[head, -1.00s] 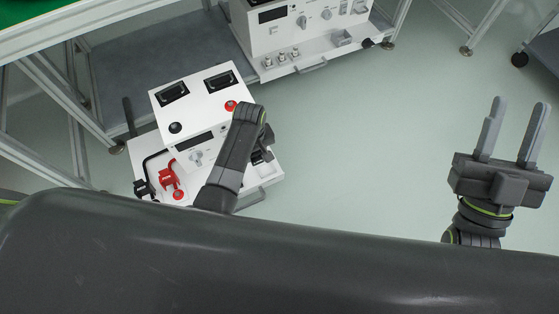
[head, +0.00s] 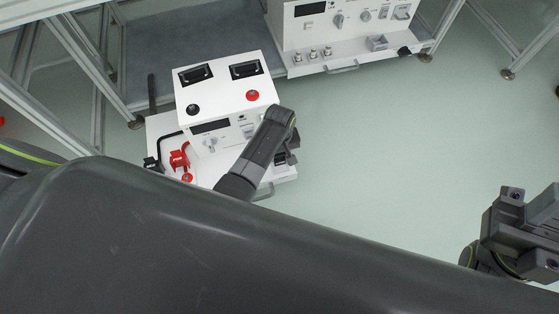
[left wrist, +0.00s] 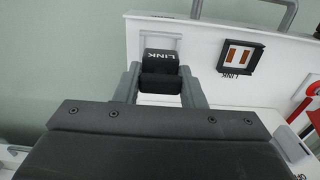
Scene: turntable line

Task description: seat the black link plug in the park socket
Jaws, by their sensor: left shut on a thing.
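The black link plug (left wrist: 160,68), marked LINK, is held between the two fingers of my left gripper (left wrist: 158,84) in the left wrist view. It is over the white ledge of the instrument, in front of a pale rectangular outline (left wrist: 160,40). The plug hides most of what lies under it, so I cannot tell whether it is in a socket. A black-framed LINK socket (left wrist: 240,57) with two brass-coloured slots is empty to the right. In the head view my left gripper (head: 292,150) is mostly hidden behind its arm. My right gripper (head: 518,222) is at the right edge, fingers unclear.
The white instrument (head: 225,100) has dark meters and black and red knobs. A red plug (head: 180,158) and a black plug (head: 152,163) with a cable are on its ledge. A second white instrument (head: 345,35) stands behind. Open floor lies to the right.

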